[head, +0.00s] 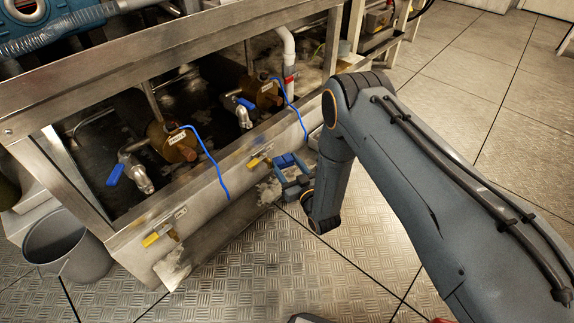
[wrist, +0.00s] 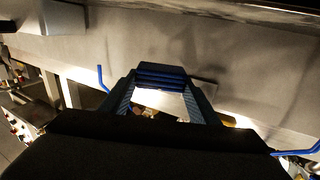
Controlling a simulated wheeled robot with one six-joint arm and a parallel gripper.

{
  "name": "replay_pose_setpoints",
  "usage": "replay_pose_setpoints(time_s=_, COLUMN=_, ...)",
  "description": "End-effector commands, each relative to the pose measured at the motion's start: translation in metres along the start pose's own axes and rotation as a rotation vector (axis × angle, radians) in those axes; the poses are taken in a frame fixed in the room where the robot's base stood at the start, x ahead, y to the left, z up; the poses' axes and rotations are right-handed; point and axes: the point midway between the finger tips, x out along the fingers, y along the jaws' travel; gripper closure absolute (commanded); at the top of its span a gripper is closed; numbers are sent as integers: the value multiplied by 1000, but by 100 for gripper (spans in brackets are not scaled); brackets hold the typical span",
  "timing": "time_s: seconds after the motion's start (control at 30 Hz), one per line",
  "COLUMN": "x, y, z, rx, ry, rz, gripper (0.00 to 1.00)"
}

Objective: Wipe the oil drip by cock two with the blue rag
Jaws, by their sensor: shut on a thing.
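My gripper (head: 288,172) is at the front face of the metal trough, just right of a yellow-handled cock (head: 258,162). It is shut on the blue rag (head: 287,160), which looks like a small folded block. In the wrist view the rag (wrist: 161,75) sits between the two fingertips, in front of a grey metal surface. I cannot tell whether it touches that surface. Another yellow-handled cock (head: 155,238) is at the left of the same face. Small tags beside the cocks are too small to read. I cannot make out the oil drip clearly.
Two thin blue tubes (head: 207,160) hang over the trough edge from brass-coloured bodies (head: 172,142). A frame rail (head: 170,50) runs above the trough. A grey bucket (head: 66,250) stands at the left. The tiled floor at right (head: 475,70) is clear.

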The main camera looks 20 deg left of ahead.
Motion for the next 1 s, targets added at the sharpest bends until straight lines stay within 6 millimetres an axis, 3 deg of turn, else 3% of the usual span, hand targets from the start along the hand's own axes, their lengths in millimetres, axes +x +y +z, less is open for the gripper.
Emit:
replay_pose_setpoints(time_s=0.6, x=0, y=1, z=52, rx=0, ry=-1, rz=1, gripper=89)
replay_pose_setpoints(time_s=1.0, x=0, y=1, z=58, rx=0, ry=0, rz=1, gripper=89)
